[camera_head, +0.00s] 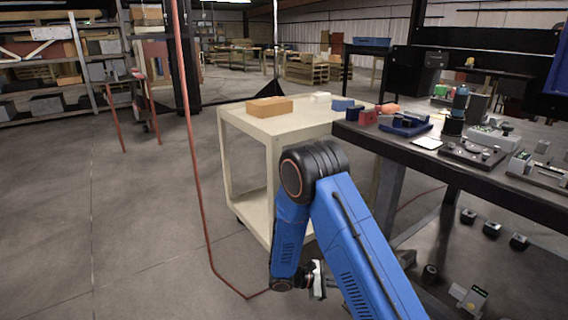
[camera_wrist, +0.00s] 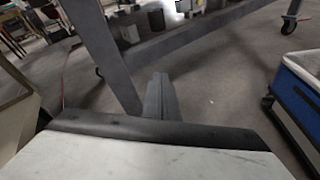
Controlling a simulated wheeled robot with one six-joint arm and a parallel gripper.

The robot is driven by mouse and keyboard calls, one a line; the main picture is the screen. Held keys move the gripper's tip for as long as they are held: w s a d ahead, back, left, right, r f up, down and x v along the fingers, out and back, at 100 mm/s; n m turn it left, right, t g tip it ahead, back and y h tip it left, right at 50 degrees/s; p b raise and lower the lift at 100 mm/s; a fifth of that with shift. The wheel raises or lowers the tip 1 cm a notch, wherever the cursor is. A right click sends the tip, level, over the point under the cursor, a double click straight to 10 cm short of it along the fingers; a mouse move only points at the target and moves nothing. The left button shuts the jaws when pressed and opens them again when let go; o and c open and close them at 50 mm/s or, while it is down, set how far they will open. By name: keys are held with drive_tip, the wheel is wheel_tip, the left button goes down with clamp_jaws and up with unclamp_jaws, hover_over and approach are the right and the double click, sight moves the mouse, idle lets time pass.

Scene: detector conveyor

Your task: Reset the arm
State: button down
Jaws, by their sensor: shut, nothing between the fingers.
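My blue arm is folded at the elbow in the head view, with its forearm hanging down in front of the cream cart (camera_head: 272,130). My gripper (camera_head: 318,280) shows low in the head view, partly hidden behind my own upper arm link. It is below the cart top and near the cart's lower front corner. In the wrist view the gripper's fingers (camera_wrist: 161,96) are together over the grey floor, with nothing held between them.
A dark workbench (camera_head: 480,178) with several devices stands at the right; several small parts lie beneath it. The cream cart carries an orange-brown box (camera_head: 269,106). A red cable (camera_head: 187,120) runs down to the floor. A blue-and-white wheeled unit (camera_wrist: 300,100) is at right.

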drive_tip(key=s+d+r+m+g+y, duration=0.1)
drive_tip(key=s+d+r+m+y, duration=0.2)
drive_tip(key=r, duration=0.4)
drive_tip(key=s+d+r+m+g+y, duration=0.1)
drive_tip(key=s+d+r+m+y, duration=0.15)
drive_tip(key=s+r, duration=0.4)
drive_tip(key=s+d+r+m+g+y, duration=0.1)
drive_tip(key=s+d+r+m+y, duration=0.15)
drive_tip(key=r, duration=0.55)
drive_tip(key=s+a+r+m+t+y, duration=0.1)
drive_tip(key=s+r+m+t+y, duration=0.2)
drive_tip(key=s+r, duration=0.3)
drive_tip(key=s+a+r+m+t+y, duration=0.1)
drive_tip(key=s+r+m+t+y, duration=0.2)
drive_tip(key=s+r, duration=0.4)
drive_tip(key=shift+s+m+t+y, duration=0.4)
drive_tip(key=shift+s, duration=2.8)
